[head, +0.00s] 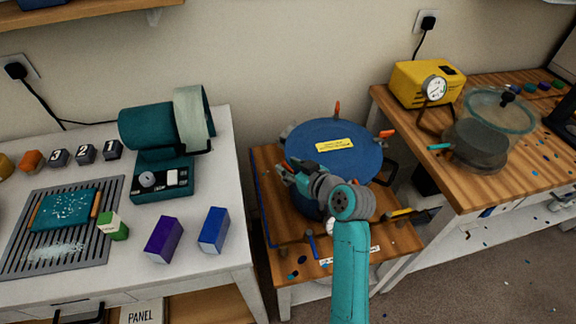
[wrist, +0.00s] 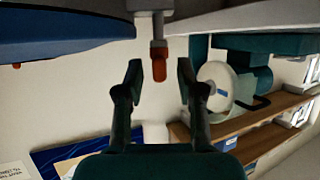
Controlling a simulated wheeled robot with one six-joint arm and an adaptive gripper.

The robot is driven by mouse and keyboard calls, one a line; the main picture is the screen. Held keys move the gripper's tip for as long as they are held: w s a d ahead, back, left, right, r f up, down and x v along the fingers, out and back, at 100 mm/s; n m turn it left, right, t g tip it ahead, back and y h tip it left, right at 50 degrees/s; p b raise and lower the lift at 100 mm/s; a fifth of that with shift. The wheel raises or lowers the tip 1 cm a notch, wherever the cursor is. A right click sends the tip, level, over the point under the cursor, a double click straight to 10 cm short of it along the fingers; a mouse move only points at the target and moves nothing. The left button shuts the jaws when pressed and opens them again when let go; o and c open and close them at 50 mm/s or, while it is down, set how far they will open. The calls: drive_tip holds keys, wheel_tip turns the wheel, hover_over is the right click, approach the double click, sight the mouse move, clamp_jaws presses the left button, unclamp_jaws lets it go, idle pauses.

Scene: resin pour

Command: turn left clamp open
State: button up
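The round pot with a blue lid (head: 345,135) stands on a low wooden stand. Orange clamp handles show at its back (head: 337,108) and right side (head: 387,133). My gripper (head: 285,172) is at the pot's left side, where it hides much of the rim. In the wrist view, an orange-red clamp handle (wrist: 159,64) hangs from a grey bracket beside the blue lid (wrist: 60,28). My gripper (wrist: 159,82) is open, with one finger on each side of the handle's end. Gaps show on both sides, so the fingers do not appear to touch it.
A white table (head: 215,265) on the left holds a teal machine (head: 160,185) and blue and purple boxes. A wooden bench (head: 460,185) on the right holds a yellow pump (head: 415,85) and a clear-lidded vessel (head: 480,150). The wall is close behind the pot.

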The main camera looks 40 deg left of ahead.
drive_tip(key=v, duration=1)
drive_tip(key=shift+d, duration=0.4)
drive_tip(key=shift+s+r, duration=0.1)
drive_tip(key=s+d+f+m+t+h, duration=0.3)
drive_tip(key=s+d+f+m+t, duration=0.15)
drive_tip(key=d+f, duration=0.6)
drive_tip(key=s+d+f+m+t+h, duration=0.3)
drive_tip(key=s+d+f+m, duration=0.35)
drive_tip(key=d, duration=0.75)
drive_tip(key=s+d+m+t+h, duration=0.2)
drive_tip(key=s+d+h, duration=0.2)
drive_tip(key=s+d, duration=0.8)
drive_tip(key=s+d+r+h, duration=0.1)
drive_tip(key=s+r, duration=0.3)
drive_tip(key=s, duration=0.2)
drive_tip(key=s+d+r+m+t+h, duration=0.1)
drive_tip(key=s+d+r, duration=0.1)
drive_tip(key=s+r, duration=0.2)
drive_tip(key=s, duration=0.3)
drive_tip(key=shift+s+d+r+m+h, duration=0.2)
drive_tip(key=shift+r+m+h, duration=0.1)
drive_tip(key=shift+h, duration=0.1)
